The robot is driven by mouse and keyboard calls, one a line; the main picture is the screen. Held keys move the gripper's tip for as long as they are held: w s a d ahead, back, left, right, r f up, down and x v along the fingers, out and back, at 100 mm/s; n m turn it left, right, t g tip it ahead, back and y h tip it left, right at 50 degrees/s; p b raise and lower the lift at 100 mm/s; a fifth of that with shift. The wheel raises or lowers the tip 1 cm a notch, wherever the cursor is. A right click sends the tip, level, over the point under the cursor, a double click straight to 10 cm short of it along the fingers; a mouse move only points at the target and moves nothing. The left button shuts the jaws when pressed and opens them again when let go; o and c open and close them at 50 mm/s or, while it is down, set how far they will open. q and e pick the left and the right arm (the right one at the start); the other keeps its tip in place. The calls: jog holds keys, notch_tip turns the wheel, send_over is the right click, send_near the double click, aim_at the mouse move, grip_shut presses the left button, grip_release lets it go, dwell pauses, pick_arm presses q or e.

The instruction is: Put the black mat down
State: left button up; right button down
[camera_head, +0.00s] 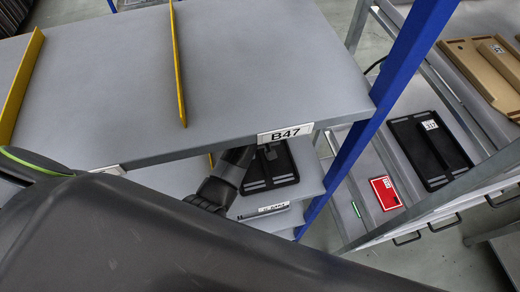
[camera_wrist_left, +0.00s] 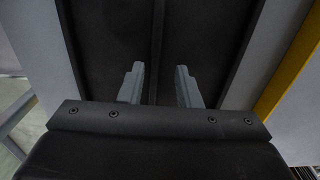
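A black mat (camera_head: 283,172) with a raised dark bar is at the lower shelf, under the front edge of the upper shelf marked B47. The upper shelf hides its rear part. My left gripper (camera_head: 262,154) reaches down to it, with its fingers partly hidden. In the left wrist view the mat (camera_wrist_left: 105,45) fills the middle, and the fingers of my left gripper (camera_wrist_left: 159,85) stand apart over it, on either side of its middle strip. I cannot tell whether they press on the bar or whether the mat rests fully on the shelf. My right gripper is not in view.
The upper shelf (camera_head: 110,90) with yellow dividers (camera_head: 178,65) overhangs the mat. A blue post (camera_head: 365,130) stands just right of it. A cart at the right holds another black tray-like piece (camera_head: 418,150), a red piece (camera_head: 385,193) and a tan piece (camera_head: 470,60).

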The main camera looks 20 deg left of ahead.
aim_at(260, 153)
pick_arm(q)
jog(key=shift+w, duration=0.15)
jog(key=shift+w+r, duration=0.1)
jog(key=shift+r, duration=0.35)
notch_tip(260, 153, up, 5)
jog(key=shift+b, duration=0.75)
jog(key=shift+r, duration=0.75)
